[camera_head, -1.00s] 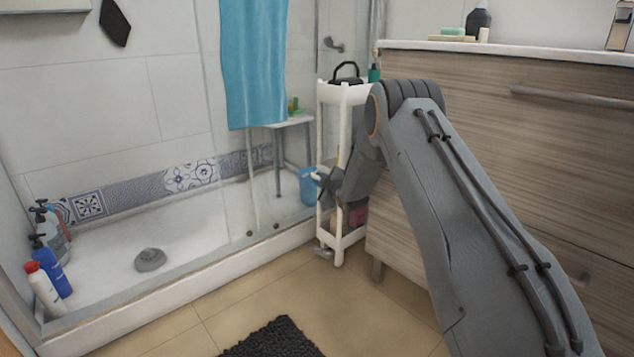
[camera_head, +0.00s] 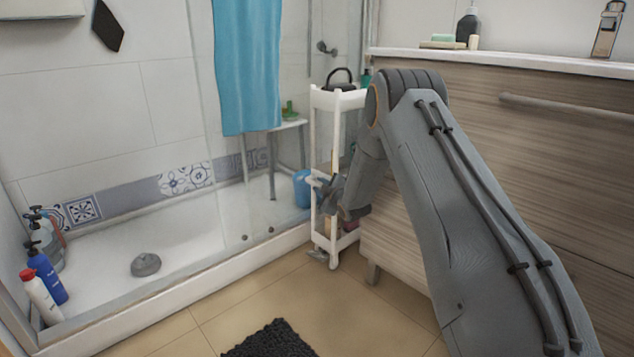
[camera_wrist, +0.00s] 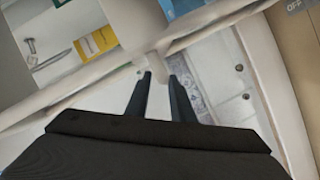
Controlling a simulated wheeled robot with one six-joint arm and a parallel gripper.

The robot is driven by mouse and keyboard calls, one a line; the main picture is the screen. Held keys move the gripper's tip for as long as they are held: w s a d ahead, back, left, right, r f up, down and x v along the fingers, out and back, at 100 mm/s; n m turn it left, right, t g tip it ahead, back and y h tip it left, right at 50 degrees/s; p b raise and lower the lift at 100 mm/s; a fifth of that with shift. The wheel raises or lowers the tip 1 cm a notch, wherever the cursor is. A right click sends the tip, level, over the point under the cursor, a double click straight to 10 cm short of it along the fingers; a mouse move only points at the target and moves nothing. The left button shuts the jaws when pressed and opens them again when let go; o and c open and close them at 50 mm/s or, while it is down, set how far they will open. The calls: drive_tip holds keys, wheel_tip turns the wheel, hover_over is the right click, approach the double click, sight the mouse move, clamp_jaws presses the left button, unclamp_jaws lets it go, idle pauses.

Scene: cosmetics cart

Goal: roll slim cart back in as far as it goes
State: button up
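The slim cart (camera_head: 334,175) is a tall, narrow white rack in the gap between the shower and the wooden vanity, its front posts near the vanity's front. A black-handled item (camera_head: 340,80) sits on its top shelf. My gripper (camera_head: 322,190) is at the cart's front, about mid-height, partly hidden by my arm. In the wrist view my gripper's dark fingers (camera_wrist: 160,76) are apart, with their tips at the cart's white post and shelf bar (camera_wrist: 195,35). Contact cannot be told. A yellow item (camera_wrist: 92,44) lies on a cart shelf.
The vanity (camera_head: 480,140) stands close on the cart's right. The shower tray's raised edge (camera_head: 200,283) runs on its left, with a blue bucket (camera_head: 302,188) behind glass. A dark mat (camera_head: 270,340) lies on the otherwise clear floor in front.

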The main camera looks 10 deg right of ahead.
drive_tip(key=shift+p+v, duration=0.5)
drive_tip(key=shift+v, duration=1.1)
